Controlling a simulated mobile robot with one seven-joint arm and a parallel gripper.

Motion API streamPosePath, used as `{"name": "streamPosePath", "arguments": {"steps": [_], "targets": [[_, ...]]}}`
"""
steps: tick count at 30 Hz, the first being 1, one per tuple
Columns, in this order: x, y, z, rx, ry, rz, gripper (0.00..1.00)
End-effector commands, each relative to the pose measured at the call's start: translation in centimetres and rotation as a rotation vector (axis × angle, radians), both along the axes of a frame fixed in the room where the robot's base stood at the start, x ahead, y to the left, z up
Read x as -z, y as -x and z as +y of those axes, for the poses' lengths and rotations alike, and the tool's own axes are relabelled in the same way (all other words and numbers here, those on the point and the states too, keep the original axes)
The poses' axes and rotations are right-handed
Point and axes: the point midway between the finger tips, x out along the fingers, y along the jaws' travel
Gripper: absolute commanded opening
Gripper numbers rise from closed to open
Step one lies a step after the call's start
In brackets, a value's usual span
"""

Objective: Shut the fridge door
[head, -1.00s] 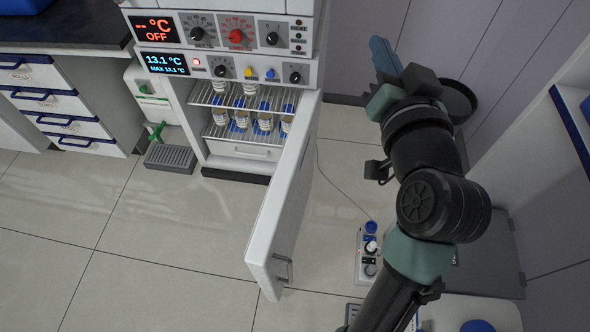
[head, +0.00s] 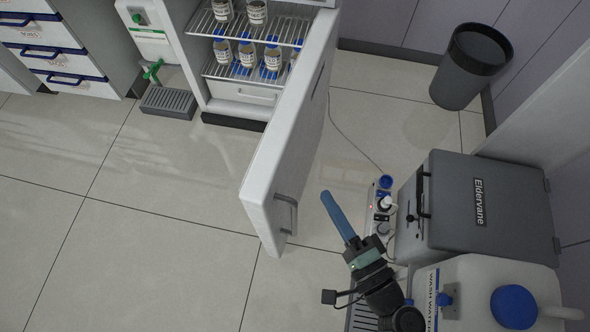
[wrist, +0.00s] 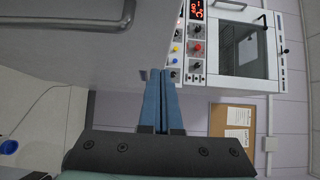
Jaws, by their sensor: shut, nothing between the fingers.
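The fridge door (head: 288,140) stands wide open, swung out toward the front, with a grey handle (head: 286,213) near its free edge. The fridge (head: 240,90) is open behind it, with bottles on its wire shelves. My gripper (head: 332,205) is to the right of the door, near the handle end, with its blue fingers together and empty. A gap shows between fingers and door in the head view; whether they touch is hard to tell. In the wrist view the closed fingers (wrist: 162,98) show beside a large grey panel (wrist: 85,40), which looks like the door.
A grey Eldervane case (head: 480,210), a wash water container (head: 490,290) and a power strip (head: 381,205) stand right of my gripper. A black bin (head: 470,65) is at the back right. The floor (head: 160,235) left of the door is clear.

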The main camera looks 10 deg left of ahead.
Motion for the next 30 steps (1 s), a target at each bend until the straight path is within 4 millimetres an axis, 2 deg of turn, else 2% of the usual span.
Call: {"name": "streamPosePath", "arguments": {"steps": [6,9,12,18,30], "targets": [[0.1,-3.7,3.3,-0.004,0.0,0.0,0.0],[0.0,-4.8,4.7,-0.003,0.0,0.001,0.0],[0.0,-4.8,6.2,-0.003,0.0,0.001,0.0],[0.0,-4.9,7.8,-0.001,0.001,0.002,0.0],[0.0,-5.0,8.0,0.0,0.002,0.001,0.0]]}}
